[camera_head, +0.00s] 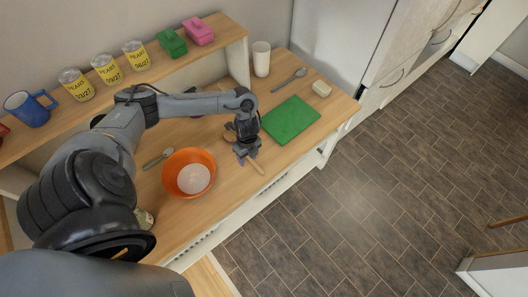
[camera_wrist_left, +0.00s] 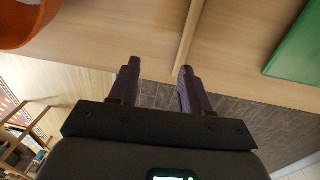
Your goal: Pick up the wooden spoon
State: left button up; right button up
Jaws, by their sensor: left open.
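The wooden spoon (camera_head: 255,165) lies on the wooden counter between the orange bowl and the green board. In the head view my left gripper covers its middle, and its handle end points toward the counter's front edge. My left gripper (camera_head: 246,155) is open, pointing down over the spoon. In the left wrist view the spoon's handle (camera_wrist_left: 189,35) runs down to the right fingertip of the gripper (camera_wrist_left: 160,68). I cannot tell whether they touch. The spoon's head is mostly hidden. My right gripper is not in view.
An orange bowl (camera_head: 178,160) stands left of the gripper, with a grey spoon (camera_head: 158,158) beyond it. A green board (camera_head: 291,120) lies to the right. A white cup (camera_head: 261,58) and another grey spoon (camera_head: 290,79) are at the back. A shelf (camera_head: 215,45) runs behind.

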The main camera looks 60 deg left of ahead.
pick_arm(q)
notch_tip(320, 180, up, 2)
jog(key=w+a, duration=0.2)
jog(key=t, duration=0.1)
send_over(252, 161)
jog(key=f, duration=0.4)
jog(key=shift+w+d+f, duration=0.1)
jog(key=shift+w+f, duration=0.15)
jog(key=shift+f, duration=0.05)
jog(key=f, duration=0.4)
jog(key=shift+s+p, duration=0.2)
jog(key=shift+p, duration=0.15)
jog(key=shift+f, duration=0.7)
grip_shut()
